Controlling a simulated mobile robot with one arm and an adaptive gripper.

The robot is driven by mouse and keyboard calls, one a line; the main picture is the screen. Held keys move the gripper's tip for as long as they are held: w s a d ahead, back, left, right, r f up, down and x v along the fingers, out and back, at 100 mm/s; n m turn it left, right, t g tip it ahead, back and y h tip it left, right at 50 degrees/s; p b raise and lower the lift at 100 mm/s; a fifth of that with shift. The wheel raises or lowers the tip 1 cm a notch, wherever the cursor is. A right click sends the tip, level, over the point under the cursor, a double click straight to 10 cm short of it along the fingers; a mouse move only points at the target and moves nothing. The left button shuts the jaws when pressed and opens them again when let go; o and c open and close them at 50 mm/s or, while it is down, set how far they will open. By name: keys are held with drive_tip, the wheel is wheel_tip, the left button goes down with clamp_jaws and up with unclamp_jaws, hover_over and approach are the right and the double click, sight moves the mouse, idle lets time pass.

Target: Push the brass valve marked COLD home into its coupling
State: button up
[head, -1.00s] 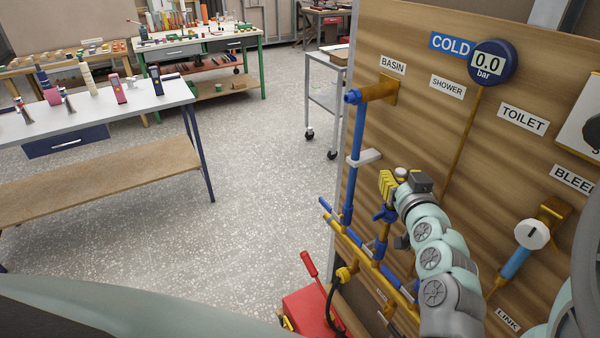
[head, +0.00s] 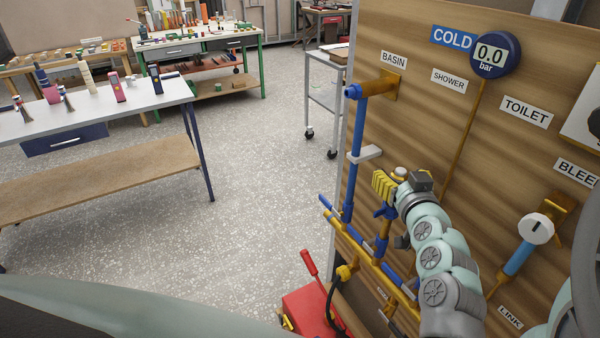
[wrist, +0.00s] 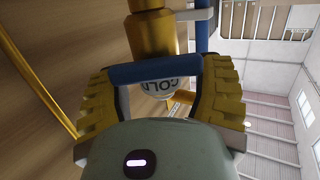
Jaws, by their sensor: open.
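The brass valve (wrist: 150,35) marked COLD shows in the wrist view as a brass cylinder with a blue bar handle (wrist: 155,71) and a round face lettered COLD (wrist: 158,87). My gripper (wrist: 160,95) has its yellow-padded fingers apart, one on each side of the valve face, with the blue bar spanning between them. I cannot tell whether the pads touch it. In the head view my gripper (head: 384,186) is at the board, above the lower pipes. There the valve is mostly hidden by my gripper and arm, and the coupling cannot be made out clearly.
A wooden board (head: 440,130) carries a COLD gauge (head: 491,54) reading 0.0 bar, a blue riser pipe (head: 356,150), brass and blue lower pipes (head: 365,255) and a bleed valve (head: 536,229). A red box (head: 310,308) stands below. Benches are at left; the floor between is clear.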

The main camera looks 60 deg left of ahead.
drive_tip(key=shift+d, duration=0.1)
drive_tip(key=v, duration=0.7)
drive_tip(key=shift+s+d+r, duration=0.1)
idle(0.5)
